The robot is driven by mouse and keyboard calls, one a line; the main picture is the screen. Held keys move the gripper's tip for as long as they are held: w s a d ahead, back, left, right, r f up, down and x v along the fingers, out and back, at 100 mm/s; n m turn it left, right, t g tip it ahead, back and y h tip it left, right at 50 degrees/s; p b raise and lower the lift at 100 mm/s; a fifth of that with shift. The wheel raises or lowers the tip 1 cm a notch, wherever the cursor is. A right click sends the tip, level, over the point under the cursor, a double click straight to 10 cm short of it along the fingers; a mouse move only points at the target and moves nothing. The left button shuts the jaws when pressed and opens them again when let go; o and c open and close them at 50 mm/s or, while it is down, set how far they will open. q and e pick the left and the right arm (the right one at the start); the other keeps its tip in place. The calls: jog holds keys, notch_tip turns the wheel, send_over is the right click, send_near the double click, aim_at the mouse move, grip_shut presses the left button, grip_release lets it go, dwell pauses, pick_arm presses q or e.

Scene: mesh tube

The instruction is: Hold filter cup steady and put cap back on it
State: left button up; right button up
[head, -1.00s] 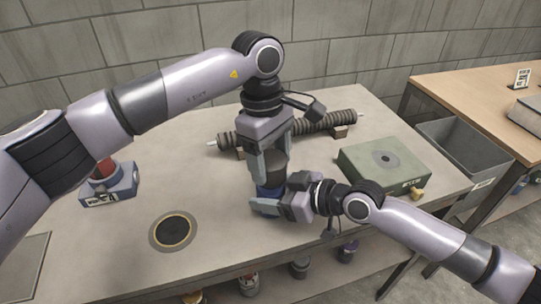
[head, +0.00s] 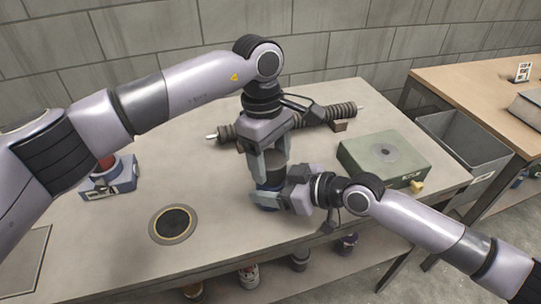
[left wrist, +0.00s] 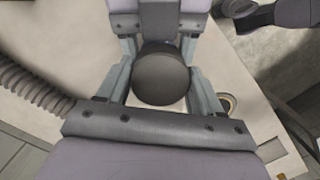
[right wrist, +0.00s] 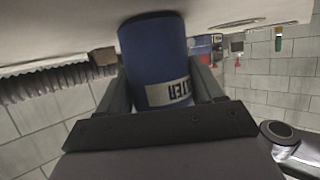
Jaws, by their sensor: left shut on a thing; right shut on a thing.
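The filter cup is blue with a pale label. It stands on the grey table, low in the head view (head: 267,207), and fills the middle of the right wrist view (right wrist: 155,60). My right gripper (head: 272,193) is shut on it from the right side. The dark grey round cap shows in the left wrist view (left wrist: 162,80). My left gripper (head: 268,168) points down and is shut on the cap, directly above the cup. The fingers hide the meeting line, so I cannot tell whether the cap touches the cup's rim.
A ribbed mesh tube (head: 315,118) lies behind on supports. A green box (head: 383,158) is at right, a blue block (head: 112,182) at left. A dark round disc (head: 173,223) is set at the table's front left. A grey bin (head: 462,140) stands beyond the right edge.

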pick_arm(q)
jog(key=shift+f, duration=0.4)
jog(key=shift+m, duration=1.7)
jog(key=o, duration=1)
jog(key=shift+r, duration=0.1)
jog(key=shift+r, duration=2.2)
jog(key=shift+c, duration=0.3)
